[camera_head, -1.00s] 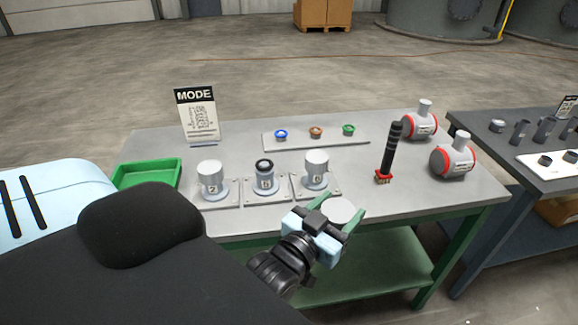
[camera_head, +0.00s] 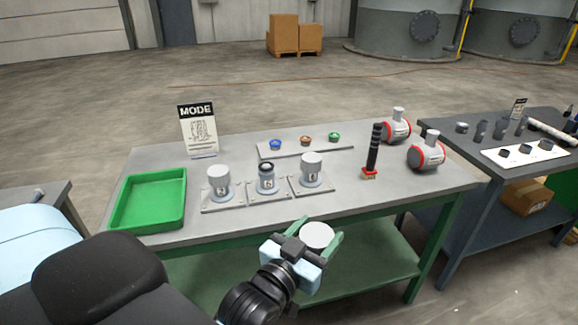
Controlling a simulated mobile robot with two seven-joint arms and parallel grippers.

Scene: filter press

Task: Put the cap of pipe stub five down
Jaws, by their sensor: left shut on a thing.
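My left gripper (camera_head: 317,245) is shut on a round white cap (camera_head: 317,235), held in front of the table's front edge. Three grey pipe stubs stand on square plates on the table. The middle stub (camera_head: 266,180) has an open dark top with no cap; its number looks like 5 but is small to read. The left stub (camera_head: 219,186) and the right stub (camera_head: 311,173) each wear a white cap. The held cap is to the right of the middle stub and nearer to me, apart from it. My right gripper is not in view.
A green tray (camera_head: 150,199) is at the table's left end. A MODE sign (camera_head: 197,130) and a strip (camera_head: 342,148) with blue, brown and green rings stand behind the stubs. A black-handled tool (camera_head: 374,152) and two red-ringed fittings (camera_head: 427,154) are on the right. A dark second table (camera_head: 447,140) stands beyond.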

